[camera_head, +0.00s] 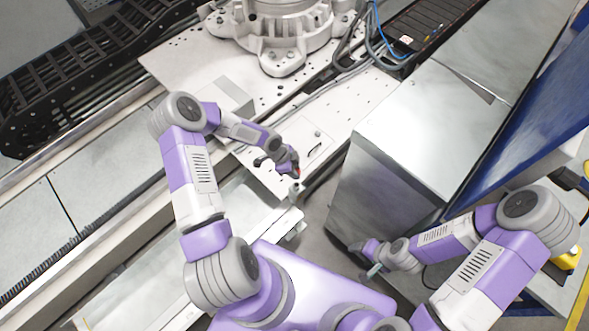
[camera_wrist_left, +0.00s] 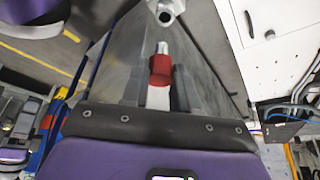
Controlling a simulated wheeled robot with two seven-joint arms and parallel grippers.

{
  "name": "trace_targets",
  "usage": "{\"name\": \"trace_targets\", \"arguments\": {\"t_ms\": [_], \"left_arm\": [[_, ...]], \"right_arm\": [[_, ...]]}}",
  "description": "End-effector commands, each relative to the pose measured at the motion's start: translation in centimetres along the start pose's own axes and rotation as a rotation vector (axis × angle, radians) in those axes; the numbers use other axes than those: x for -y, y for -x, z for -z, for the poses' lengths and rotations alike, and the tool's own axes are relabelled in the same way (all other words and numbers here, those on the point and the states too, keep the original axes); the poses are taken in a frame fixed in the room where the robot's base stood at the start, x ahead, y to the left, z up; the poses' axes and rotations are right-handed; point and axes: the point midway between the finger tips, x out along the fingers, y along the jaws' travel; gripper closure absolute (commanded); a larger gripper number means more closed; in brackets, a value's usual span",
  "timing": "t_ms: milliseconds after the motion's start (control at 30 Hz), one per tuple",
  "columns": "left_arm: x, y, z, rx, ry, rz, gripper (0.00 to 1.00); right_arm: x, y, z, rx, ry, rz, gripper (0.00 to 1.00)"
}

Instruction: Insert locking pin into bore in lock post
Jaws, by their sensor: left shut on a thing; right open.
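My left gripper (camera_head: 290,168) is over the edge of the white perforated plate, shut on the locking pin. In the left wrist view the pin (camera_wrist_left: 160,70) has a red band and a pale metal tip, and sits between the grey fingers of the left gripper (camera_wrist_left: 160,88). The lock post (camera_wrist_left: 166,10) shows at the top of that view, with a dark round bore. The pin tip points towards it, with a visible gap in the picture. In the head view the small pale post (camera_head: 296,189) is just below the gripper. My right gripper (camera_head: 368,257) is open and empty, low by the metal cabinet.
The white plate (camera_head: 365,98) carries a large round robot base (camera_head: 290,30) at the top. A metal cabinet (camera_head: 385,190) stands to the right. A black cable chain (camera_head: 80,75) runs at upper left. Grey floor shows between the plate and the cabinet.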

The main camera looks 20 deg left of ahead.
Motion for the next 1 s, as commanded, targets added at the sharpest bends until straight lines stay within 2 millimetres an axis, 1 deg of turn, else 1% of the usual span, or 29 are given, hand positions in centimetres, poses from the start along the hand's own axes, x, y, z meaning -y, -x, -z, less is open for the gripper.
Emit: {"name": "trace_targets", "arguments": {"t_ms": [33,300,500,1000], "left_arm": [[0.0,-0.7,-0.2,0.0,0.0,0.0,1.0],[0.0,-3.1,-1.2,0.0,-0.002,-0.001,1.0],[0.0,-4.4,-1.8,0.001,-0.001,0.0,1.0],[0.0,-4.6,-1.9,0.0,-0.001,0.0,1.0]], "right_arm": [[-0.2,-0.6,0.0,0.0,0.0,0.0,0.36],[-1.0,-2.6,0.1,0.0,0.0,0.0,0.36],[-1.4,-3.6,0.1,0.0,0.0,0.0,0.36],[-1.4,-3.7,0.2,0.0,0.0,0.0,0.36]]}}
